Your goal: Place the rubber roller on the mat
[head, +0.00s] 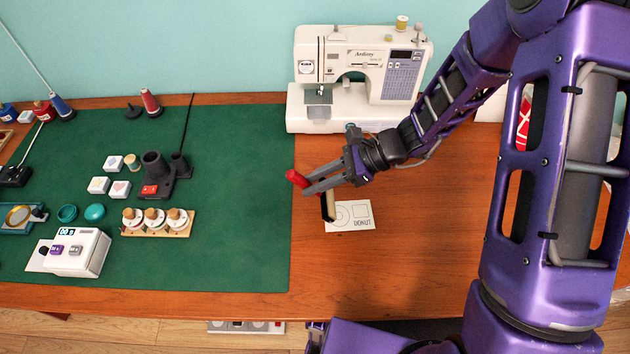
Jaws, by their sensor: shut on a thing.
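My gripper (312,185) is shut on the rubber roller, whose red handle (297,178) sticks out to the left of the fingertips. A dark piece with a tan edge (328,206) shows just below the fingers; I cannot tell for sure whether it is part of the roller. The fingers hide the middle of the roller. The large green mat (240,230) covers the left part of the wooden table. The gripper is at the mat's right edge, with the red end over or near that edge in the picture.
A white card (350,216) lies on the bare wood below the gripper. A sewing machine (358,75) stands behind. On the mat's left are a wooden spool rack (157,231), a white device (78,252), a black holder (157,172) and small blocks. The mat's right part is clear.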

